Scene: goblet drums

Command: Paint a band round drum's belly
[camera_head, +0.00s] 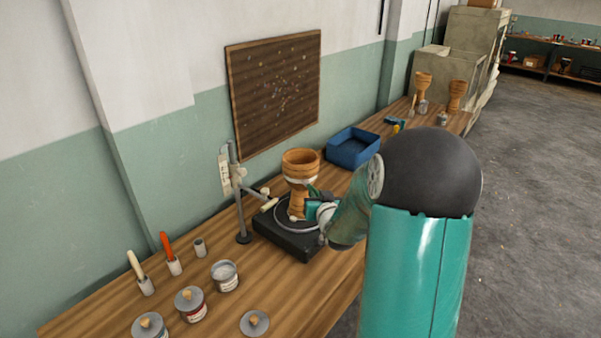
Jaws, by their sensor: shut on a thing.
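A brown wooden goblet drum (297,201) stands upright on a black turntable (290,242) on the bench. A pale band shows round its bowl on the visible side; the far side is hidden. My gripper (309,210) is close against the drum's right lower side, partly hidden by my arm. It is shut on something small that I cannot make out. A grey stand (239,205) rises at the turntable's left, with a side arm reaching toward the drum.
Brushes stand in small pots, a pale one (136,267) and an orange one (167,247), beside an empty grey pot (199,248). An open paint tin (225,275), closed tins and a loose lid (254,323) are in front. A blue tray (353,147) stands behind the drum.

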